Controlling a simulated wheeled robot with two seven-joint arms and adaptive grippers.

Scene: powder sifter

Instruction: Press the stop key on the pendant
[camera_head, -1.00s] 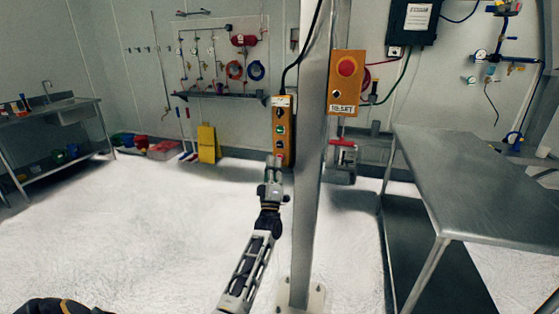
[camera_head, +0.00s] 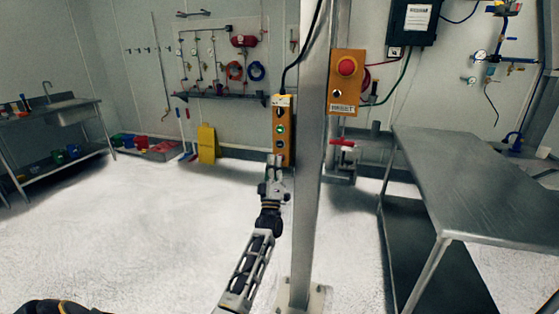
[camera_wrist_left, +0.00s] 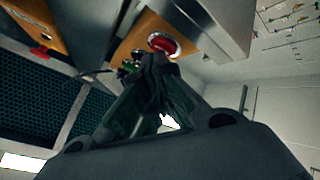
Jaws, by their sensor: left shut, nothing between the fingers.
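The pendant (camera_head: 283,113) is a tall orange box hanging from a black cable beside the metal post. A green-lit key (camera_head: 280,128) shows on its face; it also shows in the left wrist view (camera_wrist_left: 127,68). The red key (camera_wrist_left: 164,44), with a pale ring, shows at the pendant's lower part in the left wrist view. My left gripper (camera_head: 275,159) is shut and empty, its fingertips at the pendant's lower end. In the left wrist view its fingertips (camera_wrist_left: 154,60) overlap the red key's lower edge; I cannot tell if they touch it. My right gripper is not in view.
The metal post (camera_head: 312,190) stands just right of my left arm. An orange box (camera_head: 347,95) with a red mushroom button is fixed to it. A steel table (camera_head: 470,175) stands at the right. The floor (camera_head: 150,230) at the left is clear.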

